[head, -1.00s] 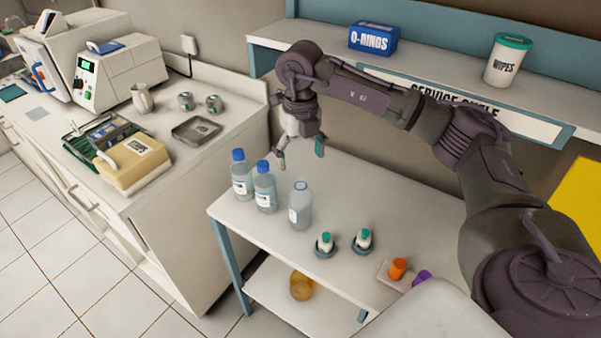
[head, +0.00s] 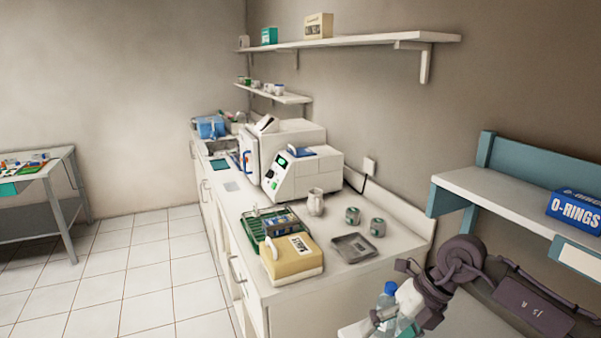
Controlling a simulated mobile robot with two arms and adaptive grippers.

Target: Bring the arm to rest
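My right arm comes in from the lower right corner, in front of the service shelf. My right gripper (head: 391,323) hangs at the bottom edge, over the white cart top. Its fingers look spread apart with nothing between them, though the frame edge and bottles make the tips hard to read. A clear bottle with a blue cap (head: 389,289) shows right beside the gripper, partly hidden by it. I cannot tell whether they touch. My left gripper is not in view.
A white counter (head: 345,278) holds a white device (head: 303,172), a jug (head: 316,202), two small tins, a metal tray (head: 353,247) and a beige box (head: 292,258). A blue O-RINGS box (head: 575,209) stands on the right shelf. The tiled floor at left is clear.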

